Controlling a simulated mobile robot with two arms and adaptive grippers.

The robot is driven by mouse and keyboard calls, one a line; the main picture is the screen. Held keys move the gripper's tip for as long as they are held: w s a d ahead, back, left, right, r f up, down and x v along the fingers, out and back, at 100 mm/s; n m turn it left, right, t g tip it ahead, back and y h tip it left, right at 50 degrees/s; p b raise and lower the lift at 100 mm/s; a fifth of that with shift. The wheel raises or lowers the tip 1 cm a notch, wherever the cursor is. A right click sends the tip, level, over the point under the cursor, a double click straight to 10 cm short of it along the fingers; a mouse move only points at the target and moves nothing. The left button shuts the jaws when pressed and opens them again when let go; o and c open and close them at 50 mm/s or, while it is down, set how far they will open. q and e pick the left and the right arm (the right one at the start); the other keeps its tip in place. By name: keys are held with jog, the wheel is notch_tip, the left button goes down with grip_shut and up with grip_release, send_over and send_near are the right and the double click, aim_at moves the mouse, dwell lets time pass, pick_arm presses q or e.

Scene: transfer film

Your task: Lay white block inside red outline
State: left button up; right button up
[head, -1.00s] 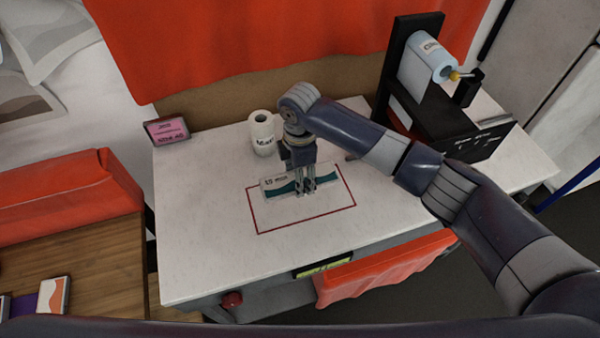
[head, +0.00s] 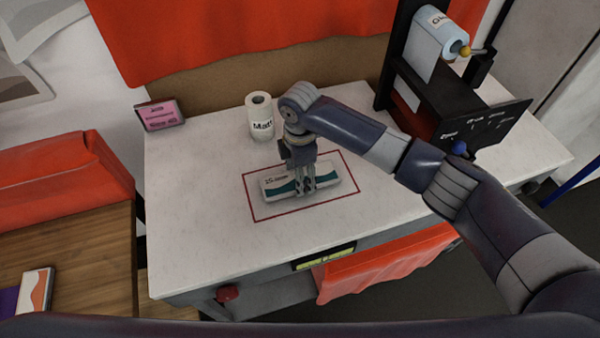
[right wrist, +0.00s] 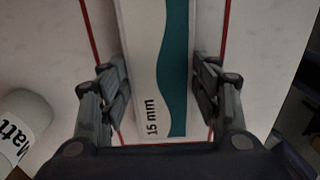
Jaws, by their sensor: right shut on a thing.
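The white block (head: 281,187) has a teal wavy band, and its label reads "15 mm" in the right wrist view (right wrist: 148,60). In the head view it lies within the red outline (head: 283,213) on the white table; whether it touches the surface is hard to tell. My right gripper (head: 306,191) comes down from above and is shut on the block, one finger on each side of it in the right wrist view (right wrist: 162,90). Red lines show on both sides of the block there. The fingers hide part of the block. My left gripper is not in view.
A white roll marked "Matt" (head: 260,117) stands behind the outline. A pink sign (head: 160,114) is at the table's back left. A black stand (head: 440,105) with a blue-white roll (head: 437,35) is at the right. The white table's (head: 190,230) left part is clear.

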jog(key=shift+f, duration=0.35)
jog(key=o, duration=1.2)
notch_tip(320, 180, up, 12)
jog(key=shift+f, duration=0.1)
